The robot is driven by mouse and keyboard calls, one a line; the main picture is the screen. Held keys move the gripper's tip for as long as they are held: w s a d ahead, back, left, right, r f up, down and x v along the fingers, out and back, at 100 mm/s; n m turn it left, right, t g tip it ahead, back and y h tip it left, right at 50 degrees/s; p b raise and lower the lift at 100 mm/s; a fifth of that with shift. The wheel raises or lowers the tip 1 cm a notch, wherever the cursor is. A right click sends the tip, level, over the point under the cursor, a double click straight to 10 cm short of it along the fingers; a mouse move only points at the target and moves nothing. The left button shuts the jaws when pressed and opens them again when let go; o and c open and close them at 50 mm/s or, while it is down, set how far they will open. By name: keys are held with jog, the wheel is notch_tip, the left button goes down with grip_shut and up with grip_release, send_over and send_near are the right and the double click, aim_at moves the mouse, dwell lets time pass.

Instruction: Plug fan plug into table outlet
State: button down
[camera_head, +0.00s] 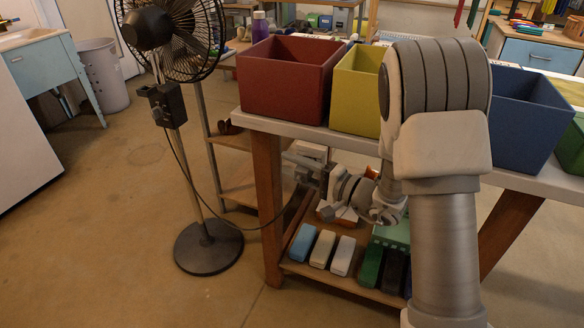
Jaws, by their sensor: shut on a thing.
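A black standing fan (174,34) stands on the floor to the left of the table, on a round dark base (208,246). A black cable (222,220) hangs from the box (165,107) on its pole, sags, and rises to my gripper. My gripper (304,176) is beside the table's front left leg, below the tabletop and above the lower shelf, pointing left. It is shut on the fan plug at the cable's end. The plug is too small and too covered by the fingers to make out. I cannot make out the table outlet.
The table (240,118) carries red (283,82), yellow (355,95) and blue (532,118) bins. Its wooden leg (269,205) is close to my gripper. Several small boxes lie on the lower shelf (350,284). My arm hides part of the table.

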jog(key=shift+w+d, duration=0.2)
jog(key=shift+w, duration=0.4)
jog(key=shift+c, duration=1.8)
grip_release()
jog(key=p+v, duration=0.3)
jog(key=v, duration=1.4)
jog(key=shift+s+d, duration=0.15)
jog(key=shift+s, duration=0.1)
